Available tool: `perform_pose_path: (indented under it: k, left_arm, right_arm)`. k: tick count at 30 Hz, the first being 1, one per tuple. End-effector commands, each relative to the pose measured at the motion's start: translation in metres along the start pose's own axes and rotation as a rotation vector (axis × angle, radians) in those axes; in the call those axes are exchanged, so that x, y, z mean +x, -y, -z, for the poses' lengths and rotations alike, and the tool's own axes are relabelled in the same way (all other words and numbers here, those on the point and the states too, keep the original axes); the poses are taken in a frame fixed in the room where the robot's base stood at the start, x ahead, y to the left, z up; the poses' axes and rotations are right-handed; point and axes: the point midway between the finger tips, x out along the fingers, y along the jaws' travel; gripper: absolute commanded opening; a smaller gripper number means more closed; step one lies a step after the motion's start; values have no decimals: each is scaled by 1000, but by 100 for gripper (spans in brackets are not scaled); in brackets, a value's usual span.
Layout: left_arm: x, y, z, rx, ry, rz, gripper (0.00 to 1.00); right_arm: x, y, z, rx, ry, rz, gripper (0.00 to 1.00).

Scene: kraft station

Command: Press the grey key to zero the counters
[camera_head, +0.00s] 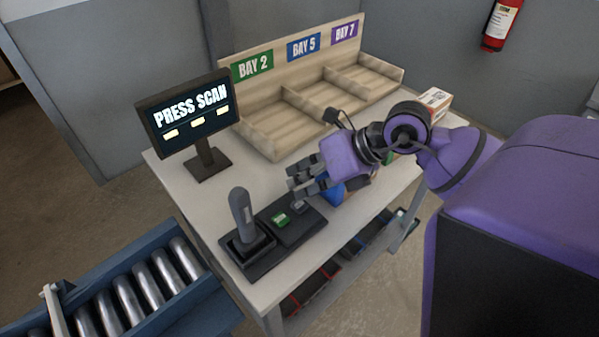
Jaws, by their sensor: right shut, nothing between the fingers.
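The grey key (300,207) sits on a dark control panel (262,258) at the table's front, just right of a green key (281,219). My right gripper (295,186) is shut and empty. Its fingertips show just behind the grey key in the picture, apparently a little above the panel; I cannot tell the exact gap. The grey key's far side is close to the fingers. A screen (190,115) at the table's left reads "PRESS SCAN" above three pale yellow bars. My left gripper is not in view.
A dark upright scanner or handle (241,212) stands on the panel's left end. A blue item (331,194) lies partly hidden under my right gripper. A wooden bay rack (270,139) lines the back; a white-orange box (434,102) stands right. A roller conveyor (130,298) is front left.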

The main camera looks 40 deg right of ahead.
Motion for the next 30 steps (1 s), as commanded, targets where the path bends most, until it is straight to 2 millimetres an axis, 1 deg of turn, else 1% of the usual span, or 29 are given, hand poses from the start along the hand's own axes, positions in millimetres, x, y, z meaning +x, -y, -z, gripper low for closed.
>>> perform_pose_path:
  k: [16, 24, 30]
  left_arm:
    - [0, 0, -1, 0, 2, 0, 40]
    - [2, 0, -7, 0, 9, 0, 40]
    - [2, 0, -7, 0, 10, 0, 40]
  right_arm:
    - [0, 0, 0, 0, 0, 0, 0]
    - [6, 4, 5, 1, -1, 0, 0]
    - [6, 4, 4, 0, 0, 0, 0]
